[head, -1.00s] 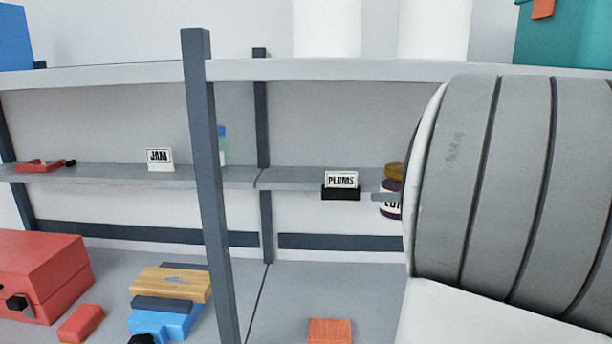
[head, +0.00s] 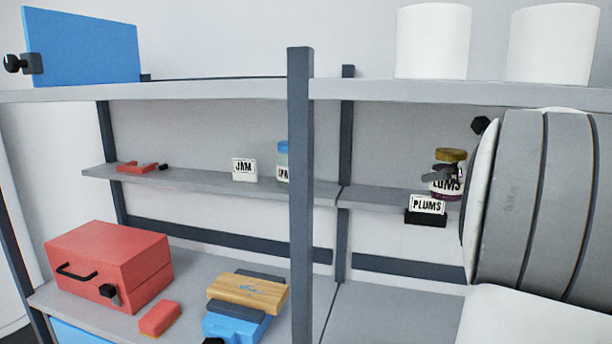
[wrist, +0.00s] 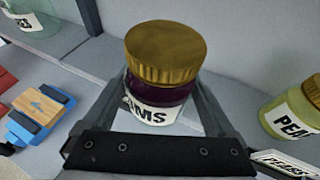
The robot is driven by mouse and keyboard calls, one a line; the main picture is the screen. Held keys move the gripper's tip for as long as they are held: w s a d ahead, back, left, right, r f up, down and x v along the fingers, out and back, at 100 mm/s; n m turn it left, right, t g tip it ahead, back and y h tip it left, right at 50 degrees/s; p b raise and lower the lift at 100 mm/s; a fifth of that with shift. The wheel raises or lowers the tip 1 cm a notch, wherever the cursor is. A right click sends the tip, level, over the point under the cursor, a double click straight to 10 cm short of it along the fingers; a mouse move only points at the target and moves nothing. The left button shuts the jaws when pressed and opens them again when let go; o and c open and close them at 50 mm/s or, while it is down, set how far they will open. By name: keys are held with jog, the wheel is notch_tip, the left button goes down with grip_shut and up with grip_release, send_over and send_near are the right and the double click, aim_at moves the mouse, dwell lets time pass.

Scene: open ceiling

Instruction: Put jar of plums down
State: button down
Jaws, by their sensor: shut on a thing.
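The jar of plums (head: 447,178) has a gold lid, dark purple contents and a white label partly reading "UMS". My gripper (head: 440,172) is shut on it. In the wrist view the jar (wrist: 160,80) is between the two fingers (wrist: 156,100), with its lid toward the camera. In the head view it appears upright, behind and slightly right of the PLUMS sign (head: 427,205), at the middle shelf (head: 380,197). I cannot tell whether its base touches the shelf. The fingers and my arm hide parts of the jar.
A blue-lidded jar (head: 283,163) stands beside the JAM sign (head: 244,170), left of the post (head: 300,200). A green jar labelled "PEA" (wrist: 293,108) stands right of my gripper in the wrist view. The upper shelf (head: 350,91) spans above. A red toolbox (head: 105,262) sits lower left.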

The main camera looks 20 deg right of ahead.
jog(key=w+d, duration=0.1)
jog(key=w, duration=0.4)
jog(key=w+d+p, duration=0.1)
jog(key=w, duration=0.2)
jog(key=shift+w+d+r, duration=0.15)
jog(key=shift+w+d, duration=0.05)
jog(key=shift+d, duration=0.1)
jog(key=shift+w+f+b, duration=0.15)
jog(key=shift+f+b, duration=0.65)
jog(key=shift+f, duration=1)
jog(key=shift+f, duration=0.2)
grip_release()
jog(key=shift+r, duration=0.25)
jog(key=v, duration=1.2)
jog(key=shift+d+f+p, duration=0.1)
jog(key=shift+f+p, duration=0.05)
jog(key=shift+p, duration=0.15)
